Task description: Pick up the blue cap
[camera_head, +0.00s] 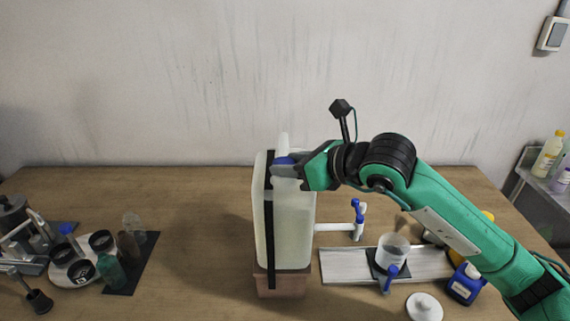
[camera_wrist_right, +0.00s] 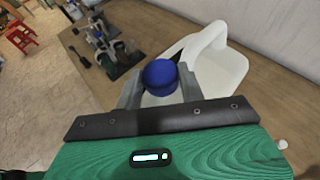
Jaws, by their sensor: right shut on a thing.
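The blue cap (camera_wrist_right: 160,77) is between the two fingers of my right gripper (camera_wrist_right: 158,92) in the right wrist view. In the head view the cap (camera_head: 284,161) shows as a small blue patch at the top of a tall white drum (camera_head: 290,225). My right gripper (camera_head: 290,168) is shut on the cap at the drum's top. The drum's white handle (camera_wrist_right: 208,40) stands beside the cap. Whether the cap is still seated on the drum's neck cannot be told. My left gripper is not in view.
The drum stands on a brown block (camera_head: 281,284) with a white tap (camera_head: 340,227) at its right. A measuring cup (camera_head: 393,250), a white board (camera_head: 343,266), a blue bottle (camera_head: 465,284) and a white lid (camera_head: 425,307) are at right. A tray with jars (camera_head: 75,272) is at left.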

